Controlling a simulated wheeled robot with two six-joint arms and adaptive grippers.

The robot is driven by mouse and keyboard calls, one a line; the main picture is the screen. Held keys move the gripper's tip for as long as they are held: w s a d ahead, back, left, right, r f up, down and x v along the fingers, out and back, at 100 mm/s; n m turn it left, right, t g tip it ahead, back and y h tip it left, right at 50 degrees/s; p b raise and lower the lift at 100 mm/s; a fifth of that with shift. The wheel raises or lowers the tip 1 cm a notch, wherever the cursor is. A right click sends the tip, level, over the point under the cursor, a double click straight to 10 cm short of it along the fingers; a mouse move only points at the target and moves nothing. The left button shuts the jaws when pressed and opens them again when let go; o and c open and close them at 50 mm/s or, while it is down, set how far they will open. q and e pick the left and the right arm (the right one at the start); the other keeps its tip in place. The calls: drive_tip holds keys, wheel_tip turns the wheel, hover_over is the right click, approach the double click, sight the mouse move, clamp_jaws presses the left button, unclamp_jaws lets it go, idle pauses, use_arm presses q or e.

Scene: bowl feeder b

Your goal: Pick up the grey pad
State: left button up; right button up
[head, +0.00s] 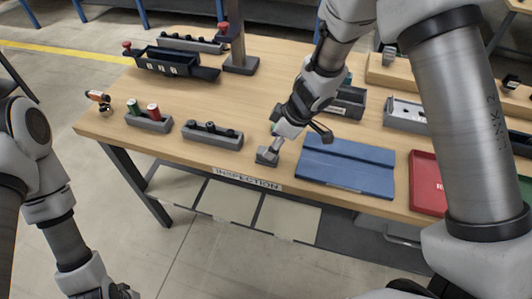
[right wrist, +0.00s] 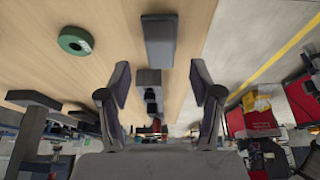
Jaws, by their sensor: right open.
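The grey pad (head: 267,156) is a small grey block on the table near its front edge, just above the INSPECTION label in the head view. In the right wrist view the grey pad (right wrist: 159,42) lies ahead of the fingers, roughly centred across the gap. My right gripper (head: 286,131) is open and empty, close above the pad; its two dark fingers (right wrist: 160,85) stand apart. I see no contact with the pad. My left gripper (head: 113,291) shows only partly at the bottom left, away from the table, and its jaws are cut off.
A blue folder-like mat (head: 345,165) lies right of the pad, with a red tray (head: 426,183) beyond. A grey holder with black knobs (head: 212,133) stands to the left. A green ring (right wrist: 76,40) lies near the pad. Bare wood lies behind the holder.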

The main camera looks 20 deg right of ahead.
drive_tip(key=shift+s+a+f+b, duration=0.2)
drive_tip(key=shift+f, duration=0.35)
drive_tip(key=shift+s+a+f+b, duration=0.2)
drive_tip(key=shift+f, duration=0.3)
drive_tip(key=w+f, duration=0.2)
drive_tip(key=shift+w+a+f, duration=0.2)
drive_tip(key=shift+a+f, duration=0.2)
drive_tip(key=shift+s+r, duration=0.2)
drive_tip(key=shift+s, duration=0.05)
drive_tip(key=shift+c, duration=1.4)
drive_tip(key=shift+s+r, duration=0.15)
drive_tip(key=shift+s, duration=0.1)
drive_tip(key=c, duration=0.5)
clamp_jaws()
use_arm(q)
drive_tip(key=shift+w+f, duration=0.2)
drive_tip(key=shift+f, duration=0.7)
use_arm(e)
drive_tip(key=shift+w, duration=0.15)
